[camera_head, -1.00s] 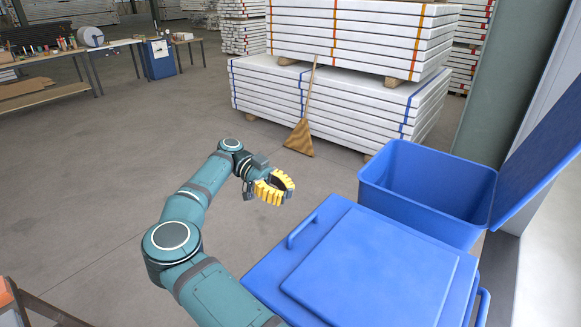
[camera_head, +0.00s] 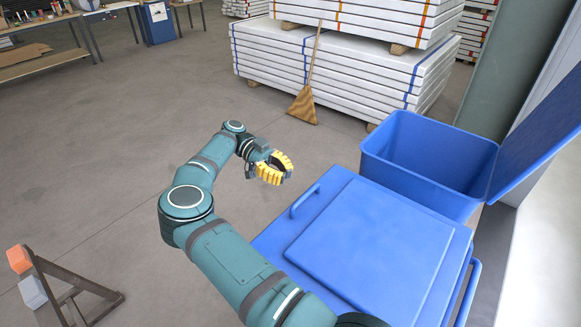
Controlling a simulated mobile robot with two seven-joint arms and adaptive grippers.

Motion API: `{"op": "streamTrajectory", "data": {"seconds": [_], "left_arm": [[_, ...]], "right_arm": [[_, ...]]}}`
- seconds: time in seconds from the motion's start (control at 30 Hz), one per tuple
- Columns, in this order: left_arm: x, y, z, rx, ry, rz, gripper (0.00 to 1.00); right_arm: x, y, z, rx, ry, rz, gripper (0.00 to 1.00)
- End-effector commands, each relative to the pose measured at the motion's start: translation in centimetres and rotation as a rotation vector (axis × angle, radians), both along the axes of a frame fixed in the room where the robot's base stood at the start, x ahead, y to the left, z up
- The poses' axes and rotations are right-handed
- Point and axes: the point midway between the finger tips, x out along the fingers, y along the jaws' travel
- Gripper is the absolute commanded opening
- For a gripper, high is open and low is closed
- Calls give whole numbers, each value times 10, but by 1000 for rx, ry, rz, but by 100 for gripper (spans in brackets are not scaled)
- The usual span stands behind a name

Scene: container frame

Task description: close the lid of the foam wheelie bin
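A blue wheelie bin (camera_head: 425,185) stands open at the right. Its lid (camera_head: 535,140) is swung up and back on the right side, partly cut off by the picture edge. In front of it is a second blue bin with its flat lid (camera_head: 365,245) down and a bar handle (camera_head: 304,201) on the left edge. I cannot tell which is the foam bin. My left gripper (camera_head: 284,173), with yellow fingers, hangs in the air left of the bins, touching neither. Its fingers are apart with nothing visible between them. My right gripper is out of view.
A stack of white panels (camera_head: 320,75) stands behind the open bin, with a broom (camera_head: 303,105) leaning on it. A green column (camera_head: 510,65) and a pale wall (camera_head: 550,240) bound the right. A dark trestle (camera_head: 70,290) is at the lower left.

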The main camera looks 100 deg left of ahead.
Motion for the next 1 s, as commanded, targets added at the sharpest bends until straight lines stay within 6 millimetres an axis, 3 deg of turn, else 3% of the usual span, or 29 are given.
{"op": "streamTrajectory", "data": {"seconds": [0.17, 0.37, 1.0], "left_arm": [[0, 0, 1, 1, 0, 0, 0], [4, -2, 10, 2, 1, -1, 0], [39, -20, 88, 4, 0, -2, 0]], "right_arm": [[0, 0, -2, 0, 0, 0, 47], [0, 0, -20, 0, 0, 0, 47], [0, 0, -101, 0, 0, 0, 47]]}}
